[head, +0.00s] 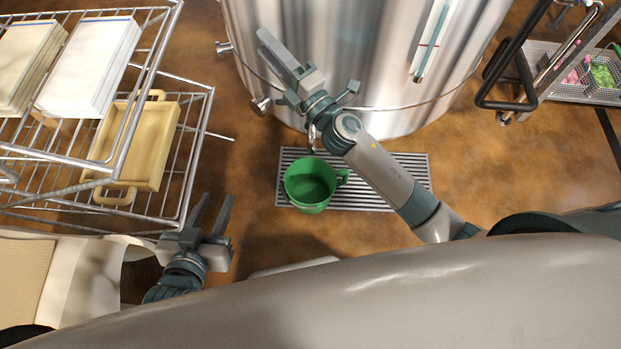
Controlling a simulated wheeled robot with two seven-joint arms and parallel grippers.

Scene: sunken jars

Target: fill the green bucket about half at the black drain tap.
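The green bucket (310,184) stands upright on a slatted floor grate (400,195) in front of the big steel tank (350,50). Its inside looks plain green; I cannot make out any water level. A small metal spout (312,134) shows above the bucket's far rim, partly hidden by my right wrist. I cannot clearly make out a black tap there. My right gripper (271,45) is beyond the bucket, in front of the tank wall, its fingers close together; any gap is unclear. My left gripper (216,199) is left of the bucket, open and empty, apart from it.
A wire rack (190,150) with white stacks and a yellow tray (150,140) stands at left. Metal fittings (260,105) stick out of the tank's left side. A perforated basket (590,88) with pink and green items is at far right. Brown floor is clear right of the grate.

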